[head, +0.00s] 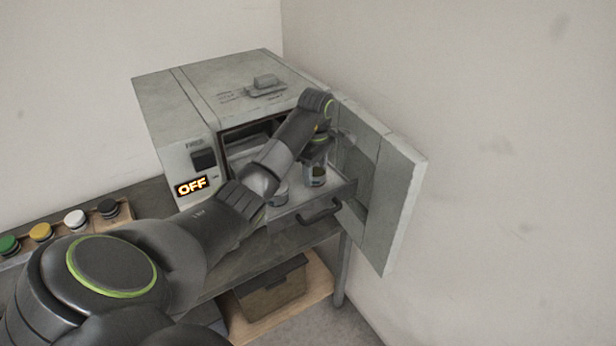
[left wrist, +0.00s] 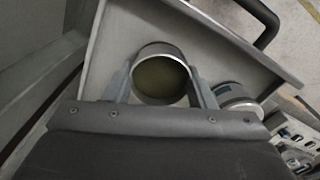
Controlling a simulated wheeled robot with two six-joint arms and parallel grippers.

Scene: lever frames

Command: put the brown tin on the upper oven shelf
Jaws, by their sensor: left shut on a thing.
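My left gripper (left wrist: 161,88) is shut on an open-topped tin (left wrist: 160,76), with one finger on each side of it. In the head view this tin (head: 316,178) shows a dark brownish band, and it is upright. It is over the pulled-out oven shelf (head: 345,190), which has a dark handle in front. I cannot tell whether the tin touches the shelf. A second tin (head: 280,194) with a grey-blue band stands beside it on the shelf, partly behind my arm. The oven (head: 190,115) is open, its inside mostly hidden by my arm. My right gripper is not in view.
The oven door (head: 395,205) stands open to the right, near the wall and close to my gripper. The oven display (head: 192,186) reads OFF. Several coloured knobs (head: 75,218) sit at the left. A brown box (head: 270,290) is below the table.

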